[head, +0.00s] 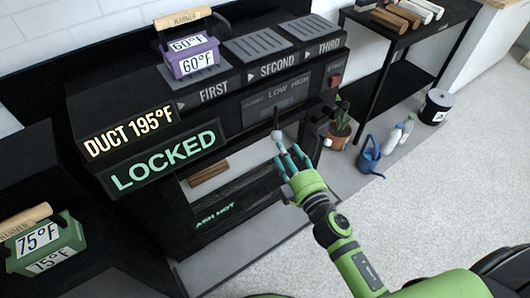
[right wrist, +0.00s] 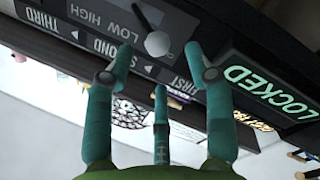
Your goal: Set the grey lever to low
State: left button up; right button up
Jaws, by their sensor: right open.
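The grey lever (head: 277,134) has a round knob on a short stem. It sticks out from the front of the black stove below a panel marked LOW HIGH (head: 289,89). I cannot tell which mark it is set to. In the right wrist view the knob (right wrist: 157,44) shows just beyond and between the spread fingertips. My right gripper (head: 288,154) is open, with its teal fingers pointing up at the knob from just below it in the head view. Its fingers (right wrist: 155,72) also show in the right wrist view and close on nothing. My left gripper is out of view.
A purple box marked 60°F (head: 192,60) sits on the stove top; a green 75°F box (head: 45,245) is at left.

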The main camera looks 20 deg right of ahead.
aim_at(276, 136)
jog(key=shift+w+a+r, duration=0.1)
jog(key=shift+w+a, duration=0.1)
jog(key=shift+w, duration=1.6)
jog(key=shift+w+a+r, duration=0.1)
jog(key=shift+w+a, duration=0.1)
jog(key=shift+w, duration=1.55)
grip_shut()
